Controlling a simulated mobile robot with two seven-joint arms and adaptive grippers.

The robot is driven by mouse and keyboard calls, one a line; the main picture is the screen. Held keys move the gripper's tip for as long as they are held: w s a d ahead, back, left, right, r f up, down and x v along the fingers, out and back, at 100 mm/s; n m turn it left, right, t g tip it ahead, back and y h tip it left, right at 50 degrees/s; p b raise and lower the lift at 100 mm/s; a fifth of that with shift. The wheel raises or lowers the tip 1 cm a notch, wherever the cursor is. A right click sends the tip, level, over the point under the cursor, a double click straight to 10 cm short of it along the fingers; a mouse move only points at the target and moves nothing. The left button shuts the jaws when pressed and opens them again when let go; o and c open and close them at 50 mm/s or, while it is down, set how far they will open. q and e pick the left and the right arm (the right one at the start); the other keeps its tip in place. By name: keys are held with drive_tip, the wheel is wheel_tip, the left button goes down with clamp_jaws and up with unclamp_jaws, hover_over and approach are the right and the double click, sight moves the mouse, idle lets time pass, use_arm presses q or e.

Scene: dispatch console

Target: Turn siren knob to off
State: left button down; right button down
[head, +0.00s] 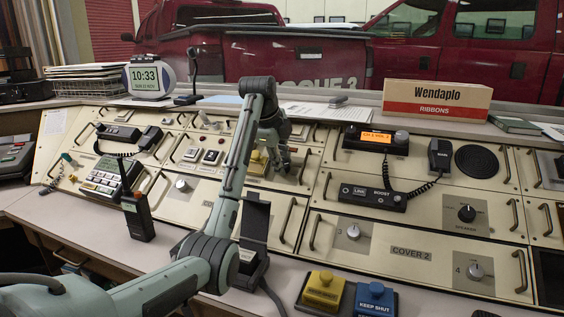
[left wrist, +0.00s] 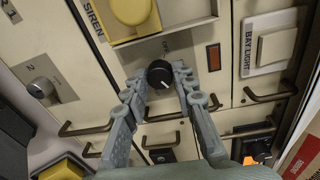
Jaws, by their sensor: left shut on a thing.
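The siren knob (left wrist: 159,74) is a round black knob with a white pointer mark on a cream panel. In the left wrist view its mark points toward the lower right, and a partly hidden OFF legend shows above it. My left gripper (left wrist: 158,80) has a finger on either side of the knob and is shut on it. In the head view the left gripper (head: 274,150) is at the upper middle of the console, and the knob cannot be made out there. A SIREN label (left wrist: 93,20) and a yellow button (left wrist: 131,9) sit above the knob. My right gripper is not in view.
A grey knob (left wrist: 40,87) sits left of the siren knob. A BAY LIGHT switch (left wrist: 277,45) is to its right, and panel handles (left wrist: 160,142) lie below. A corded handset (head: 440,155) and a ribbon box (head: 437,101) are on the right.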

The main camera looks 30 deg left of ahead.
use_arm(q)
drive_tip(key=shift+n, duration=0.4)
drive_tip(key=n, duration=0.4)
drive_tip(key=shift+n, duration=0.4)
drive_tip(key=n, duration=0.6)
drive_tip(key=shift+s+f+t, duration=0.1)
drive_tip(key=shift+t, duration=0.3)
drive_tip(key=n, duration=0.6)
drive_tip(key=shift+n, duration=0.3)
drive_tip(key=n, duration=0.5)
drive_tip(key=shift+d+n, duration=0.1)
drive_tip(key=shift+n, duration=0.3)
drive_tip(key=c, duration=1.2)
unclamp_jaws()
drive_tip(key=shift+s, duration=0.1)
